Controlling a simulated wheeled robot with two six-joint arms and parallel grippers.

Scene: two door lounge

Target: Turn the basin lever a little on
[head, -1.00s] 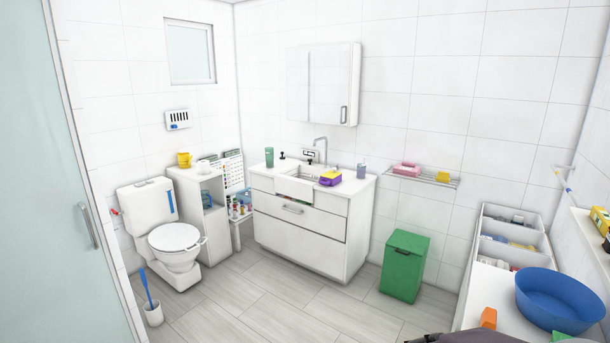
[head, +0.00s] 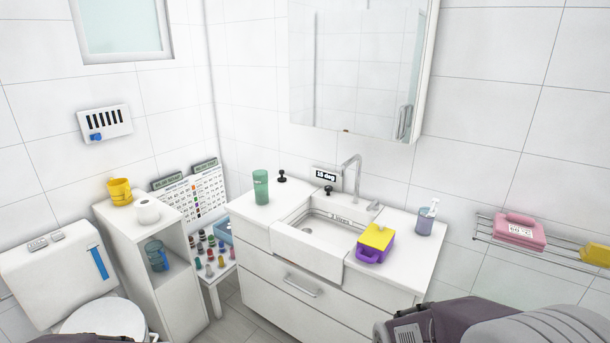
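The white basin (head: 336,236) is set in the top of a white cabinet, with a grey tap (head: 352,172) rising behind it. A small light fitting (head: 374,206) at the right of the tap's foot may be the basin lever; it is too small to tell its position. Two small black knobs stand behind the basin, one at the left (head: 282,177) and one by the tap (head: 328,190). A small display (head: 326,175) behind the tap seems to read "15 deg". Part of my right arm shows at lower right, well short of the tap. Neither gripper shows.
A yellow and purple box (head: 375,245) sits at the basin's right front edge. A soap bottle (head: 426,218) stands to its right and a green cup (head: 261,187) at the left. A mirror cabinet (head: 355,65) hangs above. A wire shelf (head: 545,250) juts from the wall at right.

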